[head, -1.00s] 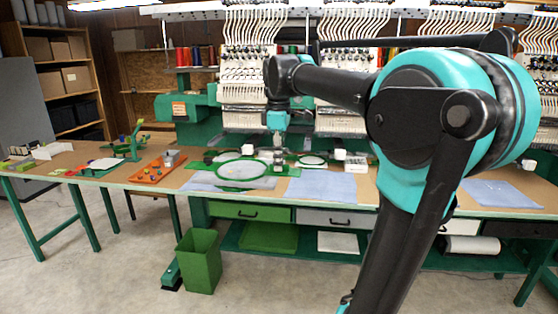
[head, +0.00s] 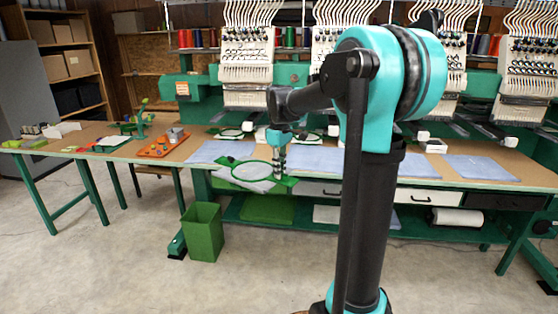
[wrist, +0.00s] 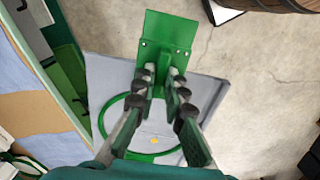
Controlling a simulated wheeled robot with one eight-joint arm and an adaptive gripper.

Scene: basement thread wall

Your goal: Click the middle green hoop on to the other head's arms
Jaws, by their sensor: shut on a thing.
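My gripper (head: 278,166) is shut on the green bracket of a green hoop (head: 237,166), which holds a grey cloth. The hoop hangs in the air at the table's front edge. In the wrist view, my gripper (wrist: 160,82) pinches the green bracket plate (wrist: 168,40), and the hoop ring (wrist: 102,122) with its grey cloth (wrist: 212,95) lies below, with a small yellow mark on it. Several white machine heads with needle rows stand behind, including the left head (head: 247,62) and the one beside it (head: 325,58). My arm hides part of the heads to the right.
Blue cloths (head: 315,160) lie on the long table (head: 500,160). Smaller green hoops (head: 230,132) sit under the left heads. An orange tray (head: 160,145) is on the left table. A green bin (head: 203,232) stands on the floor. Open floor lies in front.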

